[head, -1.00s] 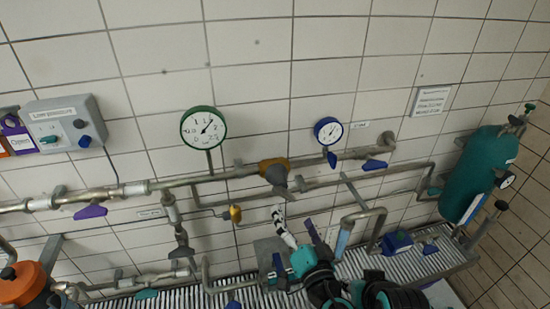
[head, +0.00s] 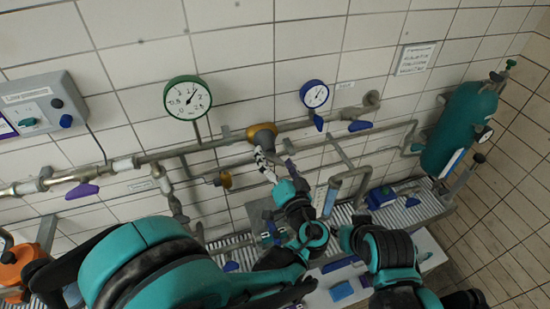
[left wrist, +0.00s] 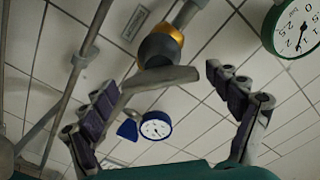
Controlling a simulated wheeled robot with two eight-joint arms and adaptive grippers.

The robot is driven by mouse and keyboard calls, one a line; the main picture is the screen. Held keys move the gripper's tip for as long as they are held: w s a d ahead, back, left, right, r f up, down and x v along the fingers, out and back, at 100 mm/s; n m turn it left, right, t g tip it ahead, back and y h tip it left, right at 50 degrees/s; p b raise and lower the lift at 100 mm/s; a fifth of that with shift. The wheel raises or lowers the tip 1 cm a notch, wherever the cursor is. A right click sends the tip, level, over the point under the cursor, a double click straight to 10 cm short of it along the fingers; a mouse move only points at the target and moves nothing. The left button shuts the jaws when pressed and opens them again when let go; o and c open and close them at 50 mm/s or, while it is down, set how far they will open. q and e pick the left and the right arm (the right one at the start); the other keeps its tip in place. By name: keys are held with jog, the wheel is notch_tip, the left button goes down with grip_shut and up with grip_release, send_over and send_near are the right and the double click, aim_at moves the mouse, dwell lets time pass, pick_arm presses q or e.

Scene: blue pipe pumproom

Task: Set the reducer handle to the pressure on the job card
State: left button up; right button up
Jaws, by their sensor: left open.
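The reducer (head: 262,133) is a brass body with a dark grey cap on the wall pipe. In the left wrist view its brass body (left wrist: 165,42) is at the top, with a grey handle (left wrist: 165,78) below. My left gripper (head: 276,160) is open just below the reducer in the head view. In the left wrist view the open fingers (left wrist: 167,82) stand on either side of the handle; I cannot tell whether they touch it. The green-rimmed gauge (head: 188,97) has its needle pointing up and right. The white wall card (head: 415,60) has lettering too small to read. My right gripper's fingers do not show.
A blue gauge (head: 314,94) hangs right of the reducer. Purple (head: 82,191) and blue (head: 360,126) valve levers sit on the pipe. A teal tank (head: 460,130) stands at the right. A grey control box (head: 45,105) is at the left. Pipes crowd the grating below.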

pick_arm(q)
jog(key=c, duration=1.2)
jog(key=shift+f+m+b, duration=0.25)
jog(key=shift+m+b, duration=0.55)
jog(key=shift+m, duration=0.1)
jog(key=shift+r+m+b, duration=0.1)
jog(key=shift+m+b, duration=0.25)
jog(key=shift+m, duration=0.45)
jog(key=shift+w, duration=0.1)
jog(key=o, duration=1.2)
jog(key=shift+r, duration=0.1)
